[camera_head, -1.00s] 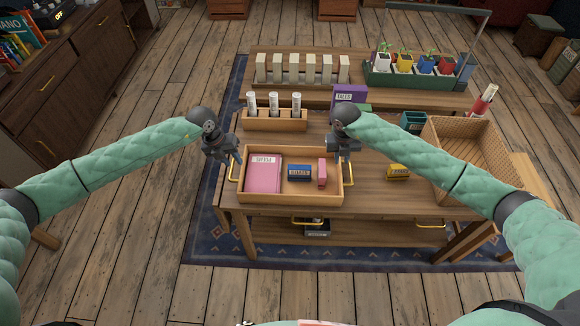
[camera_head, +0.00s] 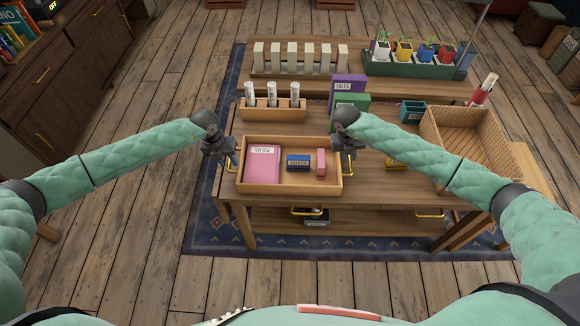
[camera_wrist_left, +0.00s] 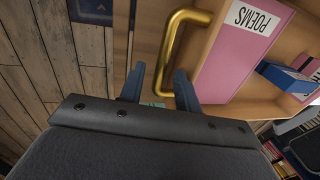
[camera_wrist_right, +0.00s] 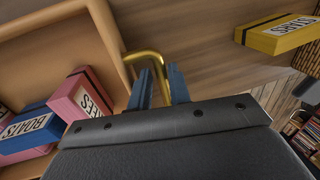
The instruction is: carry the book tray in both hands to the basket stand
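The wooden book tray (camera_head: 290,190) rests on the table near its front edge. It holds a pink POEMS book (camera_head: 262,165), a blue BOATS book (camera_head: 298,163) and a smaller pink book (camera_head: 321,162). My left gripper (camera_head: 225,155) is at the tray's left end. In the left wrist view its fingers (camera_wrist_left: 160,82) stand apart on either side of the gold handle (camera_wrist_left: 172,45). My right gripper (camera_head: 347,158) is at the right end. In the right wrist view its fingers (camera_wrist_right: 159,78) straddle the other gold handle (camera_wrist_right: 145,56) closely; whether they press on it is unclear.
A wicker basket (camera_head: 432,135) stands at the table's right. Behind the tray are a holder with white rolls (camera_head: 273,113), purple (camera_head: 348,86) and green books, and a teal box (camera_head: 412,112). A yellow book (camera_wrist_right: 280,36) lies right of the tray. Open floor lies in front.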

